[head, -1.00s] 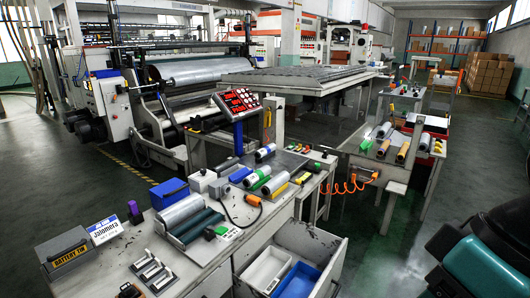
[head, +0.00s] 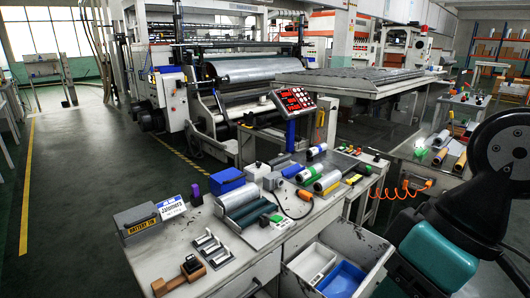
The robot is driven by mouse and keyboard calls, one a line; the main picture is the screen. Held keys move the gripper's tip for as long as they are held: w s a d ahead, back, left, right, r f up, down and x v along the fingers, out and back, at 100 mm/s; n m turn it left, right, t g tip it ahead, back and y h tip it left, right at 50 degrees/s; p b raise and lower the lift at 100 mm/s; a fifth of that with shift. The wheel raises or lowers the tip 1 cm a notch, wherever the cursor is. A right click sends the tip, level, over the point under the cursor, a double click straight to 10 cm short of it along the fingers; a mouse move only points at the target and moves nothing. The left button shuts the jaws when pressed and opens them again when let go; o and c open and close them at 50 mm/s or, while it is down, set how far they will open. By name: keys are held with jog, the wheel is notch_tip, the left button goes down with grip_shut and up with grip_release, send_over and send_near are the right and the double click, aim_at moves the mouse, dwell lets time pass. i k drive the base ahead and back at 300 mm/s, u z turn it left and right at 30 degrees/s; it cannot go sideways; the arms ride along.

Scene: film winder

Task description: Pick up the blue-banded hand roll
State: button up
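Several short hand rolls lie on the workbench (head: 232,250) in the head view. One pale roll with blue on it (head: 317,151) lies at the back of the group. Another pale roll with blue on it (head: 292,170) lies nearer and to the left, so I cannot tell for certain which is the blue-banded hand roll. A green-banded roll (head: 309,172) and a yellow-banded roll (head: 327,181) lie just to the right of the nearer one. My arm shows at the right edge, but my gripper is out of view.
A red-lit control panel (head: 294,100) stands behind the bench. A blue box (head: 227,180), a roller stand (head: 243,206) and a grey battery box (head: 138,222) sit on the bench. An open drawer (head: 372,262) juts out in front. Open floor lies left.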

aim_at(319, 148)
jog(key=u, duration=2.05)
jog(key=i, duration=5.45)
jog(key=z, duration=3.45)
jog(key=i, duration=2.7)
